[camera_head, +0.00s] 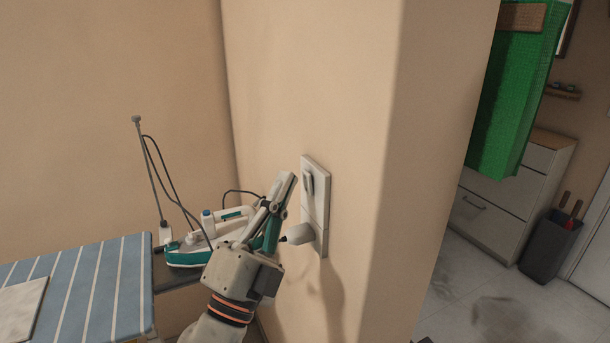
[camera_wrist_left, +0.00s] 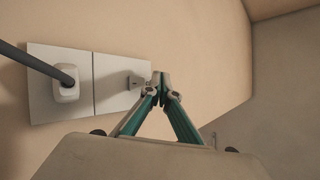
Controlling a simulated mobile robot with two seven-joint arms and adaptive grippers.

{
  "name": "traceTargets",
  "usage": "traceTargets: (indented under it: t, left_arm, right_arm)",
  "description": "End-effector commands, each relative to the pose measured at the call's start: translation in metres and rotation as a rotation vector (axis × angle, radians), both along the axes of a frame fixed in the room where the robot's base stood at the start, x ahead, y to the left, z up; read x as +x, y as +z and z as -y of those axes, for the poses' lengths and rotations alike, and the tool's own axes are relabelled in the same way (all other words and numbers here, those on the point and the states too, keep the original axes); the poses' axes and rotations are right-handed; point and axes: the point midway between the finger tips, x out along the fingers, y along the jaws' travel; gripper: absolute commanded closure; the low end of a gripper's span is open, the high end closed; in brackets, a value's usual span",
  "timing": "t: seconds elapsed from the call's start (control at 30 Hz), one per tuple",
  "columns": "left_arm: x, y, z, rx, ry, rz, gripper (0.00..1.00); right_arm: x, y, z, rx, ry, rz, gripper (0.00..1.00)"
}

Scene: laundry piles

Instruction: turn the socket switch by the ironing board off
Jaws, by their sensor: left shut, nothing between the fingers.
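The socket plate (camera_head: 321,216) is a white upright panel on the wall beside the ironing board (camera_head: 75,285). Its switch (camera_head: 309,183) is a small rocker near the top, and a white plug (camera_head: 302,234) sits in its lower part. In the left wrist view, the plate (camera_wrist_left: 110,78) lies sideways with the plug (camera_wrist_left: 66,82) at left and the switch (camera_wrist_left: 134,80) at right. My left gripper (camera_head: 289,178) is shut and empty. Its tips (camera_wrist_left: 160,76) are right beside the switch; I cannot tell whether they touch it. My right gripper is not in view.
A teal and white iron (camera_head: 187,254) stands at the board's end, left of my left gripper. Its cord runs behind the gripper. The wall corner is right of the plate. Beyond it are a green cloth (camera_head: 508,100), drawers (camera_head: 500,205) and a dark bin (camera_head: 548,246).

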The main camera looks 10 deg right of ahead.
Motion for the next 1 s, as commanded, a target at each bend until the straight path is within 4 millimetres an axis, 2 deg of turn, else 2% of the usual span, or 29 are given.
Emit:
traceTargets:
  t: [0.67,1.0]
  left_arm:
    - [0.0000,-0.0001,0.0001,0.000,0.000,0.000,1.00]
    - [0.0025,0.0008,0.0080,-0.001,-0.001,0.000,1.00]
  right_arm:
    - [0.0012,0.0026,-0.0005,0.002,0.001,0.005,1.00]
    - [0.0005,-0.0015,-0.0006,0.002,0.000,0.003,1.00]
